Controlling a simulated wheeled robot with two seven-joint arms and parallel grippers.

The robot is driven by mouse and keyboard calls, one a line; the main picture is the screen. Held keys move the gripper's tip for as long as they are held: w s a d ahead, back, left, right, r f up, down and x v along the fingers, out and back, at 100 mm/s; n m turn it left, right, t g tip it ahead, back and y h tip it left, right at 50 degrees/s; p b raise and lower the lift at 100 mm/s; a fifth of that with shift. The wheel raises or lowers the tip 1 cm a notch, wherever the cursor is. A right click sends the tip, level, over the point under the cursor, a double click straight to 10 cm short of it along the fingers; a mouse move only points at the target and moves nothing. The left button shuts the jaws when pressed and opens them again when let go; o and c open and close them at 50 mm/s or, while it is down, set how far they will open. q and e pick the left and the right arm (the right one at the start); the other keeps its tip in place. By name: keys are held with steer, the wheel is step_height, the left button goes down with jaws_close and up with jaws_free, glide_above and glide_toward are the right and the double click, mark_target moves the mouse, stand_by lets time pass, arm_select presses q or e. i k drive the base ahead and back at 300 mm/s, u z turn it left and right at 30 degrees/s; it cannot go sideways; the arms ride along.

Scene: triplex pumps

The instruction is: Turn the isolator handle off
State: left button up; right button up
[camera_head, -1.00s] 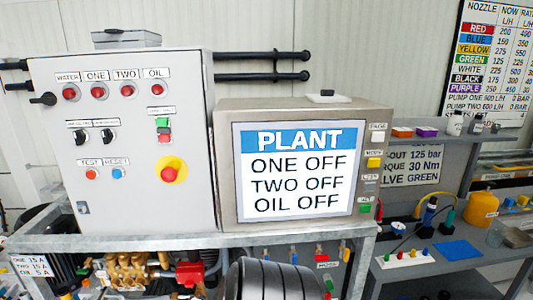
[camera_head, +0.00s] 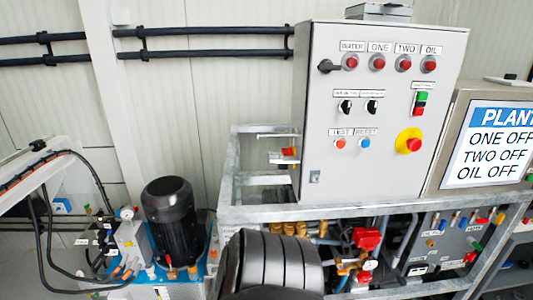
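The isolator handle (camera_head: 329,66) is a small black lever on the upper left of the grey control cabinet (camera_head: 325,150). It lies roughly level, to the left of the WATER lamp. Its on or off marking is too small to read. Neither of my grippers shows in the head view, and nothing is touching the handle.
Lamps, black selector knobs and a red and yellow stop button (camera_head: 409,141) are on the cabinet front. A PLANT screen (camera_head: 490,145) stands to the right. A metal frame (camera_head: 255,213) runs below the cabinet. A black motor (camera_head: 170,215) stands lower left.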

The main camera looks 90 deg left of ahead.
mark_target(285, 152)
steer(key=u, duration=0.05)
steer(key=k, duration=0.2)
steer(key=u, duration=2.5)
steer(key=k, duration=0.65)
steer(key=z, duration=0.7)
steer(key=i, duration=1.25)
steer(key=u, duration=0.65)
